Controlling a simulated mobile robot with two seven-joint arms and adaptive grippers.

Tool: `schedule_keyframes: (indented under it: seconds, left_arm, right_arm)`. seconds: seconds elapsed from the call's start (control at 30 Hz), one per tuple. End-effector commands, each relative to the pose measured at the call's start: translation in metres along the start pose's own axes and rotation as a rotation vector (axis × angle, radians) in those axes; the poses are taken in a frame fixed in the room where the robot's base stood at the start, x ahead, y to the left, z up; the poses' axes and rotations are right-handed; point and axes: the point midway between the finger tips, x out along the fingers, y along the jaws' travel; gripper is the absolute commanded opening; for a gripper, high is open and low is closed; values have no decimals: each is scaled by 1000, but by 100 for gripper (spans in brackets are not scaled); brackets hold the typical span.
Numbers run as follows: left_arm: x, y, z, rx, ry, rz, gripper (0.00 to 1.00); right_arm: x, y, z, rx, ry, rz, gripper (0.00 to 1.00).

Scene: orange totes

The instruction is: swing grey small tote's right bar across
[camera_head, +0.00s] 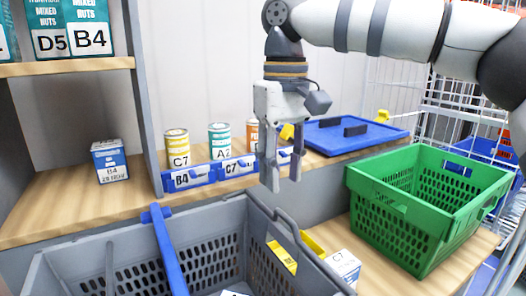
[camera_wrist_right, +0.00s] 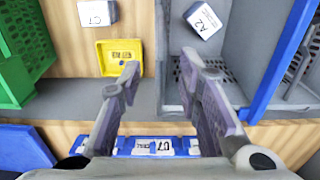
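The grey tote (camera_head: 215,225) stands at the bottom of the head view, its front cut off. A blue bar (camera_head: 168,250) runs front to back over it, and also shows in the wrist view (camera_wrist_right: 281,62). A raised dark grey strip (camera_head: 290,222) follows its right rim; I cannot tell whether this is the right bar. My right gripper (camera_head: 281,183) points down above the tote's back right corner. Its fingers (camera_wrist_right: 160,72) are apart with nothing between them. A white box marked A2 (camera_wrist_right: 204,21) lies inside the tote. My left gripper is not in view.
A green crate (camera_head: 365,185) stands at the right. A yellow bin (camera_wrist_right: 120,52) and a white C7 box (camera_head: 342,264) sit between it and the tote. Behind are a blue label rail (camera_head: 210,178), cans, and a blue lid (camera_head: 345,138). A B4 box (camera_head: 110,160) stands left.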

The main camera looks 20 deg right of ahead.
Motion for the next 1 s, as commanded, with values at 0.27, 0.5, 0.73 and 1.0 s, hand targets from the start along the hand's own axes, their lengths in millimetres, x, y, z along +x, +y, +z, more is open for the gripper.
schedule_keyframes:
  seconds: [0.27,0.5,0.73,1.0]
  left_arm:
    - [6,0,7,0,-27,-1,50]
    - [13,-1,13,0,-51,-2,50]
    - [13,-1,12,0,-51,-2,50]
    - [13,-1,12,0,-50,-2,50]
  right_arm:
    - [40,1,0,-1,-6,3,32]
    - [69,1,0,0,-3,3,32]
    - [70,0,0,1,3,3,32]
    - [70,0,0,1,3,3,10]
